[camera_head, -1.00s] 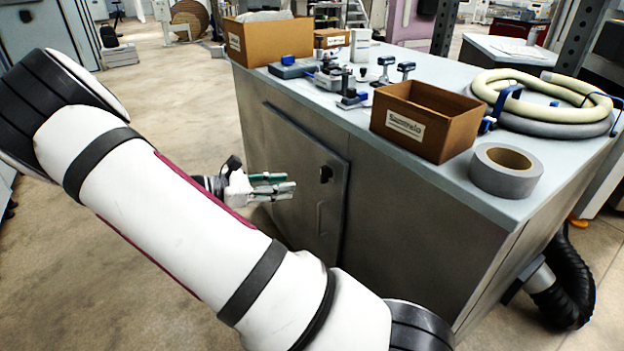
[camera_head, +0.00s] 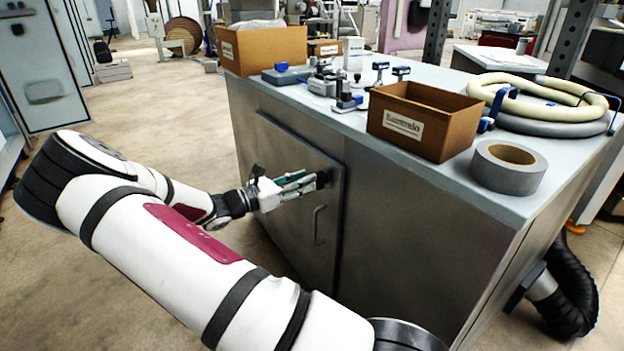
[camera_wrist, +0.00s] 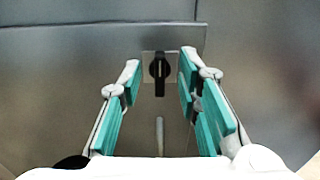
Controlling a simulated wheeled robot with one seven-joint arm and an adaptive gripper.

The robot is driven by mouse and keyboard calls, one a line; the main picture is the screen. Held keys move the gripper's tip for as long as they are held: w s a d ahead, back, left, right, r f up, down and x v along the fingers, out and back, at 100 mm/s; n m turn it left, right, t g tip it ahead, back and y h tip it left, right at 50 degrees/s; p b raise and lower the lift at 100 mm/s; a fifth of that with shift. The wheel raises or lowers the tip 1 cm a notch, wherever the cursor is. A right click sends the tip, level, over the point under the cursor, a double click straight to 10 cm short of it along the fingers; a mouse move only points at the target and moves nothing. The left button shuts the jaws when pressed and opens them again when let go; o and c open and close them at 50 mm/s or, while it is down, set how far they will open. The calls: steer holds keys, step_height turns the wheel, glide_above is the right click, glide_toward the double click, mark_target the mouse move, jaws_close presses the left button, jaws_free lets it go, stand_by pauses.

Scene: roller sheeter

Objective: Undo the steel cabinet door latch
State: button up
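The steel cabinet (camera_head: 420,235) stands in front of me with its door (camera_head: 285,165) closed flush in the front face. The black door latch (camera_head: 324,179) is at the door's upper right; in the wrist view the latch (camera_wrist: 160,72) is a black knob with its handle pointing down on a pale plate. My gripper (camera_head: 308,183) is at the latch from the left. In the wrist view my gripper (camera_wrist: 160,68) is open, its teal-padded fingers on either side of the latch with gaps. I cannot tell how far the fingertips are from the door surface.
A vertical pull handle (camera_head: 319,225) sits on the door below the latch. The cabinet top holds cardboard boxes (camera_head: 425,120), small tools, a tape roll (camera_head: 507,167) and coiled hose (camera_head: 545,100). A black duct (camera_head: 568,290) is at the right. Floor to the left is open.

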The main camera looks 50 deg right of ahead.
mark_target(321, 180)
steer(key=shift+b+x, duration=0.3)
steer(key=shift+x, duration=1.55)
jaws_close()
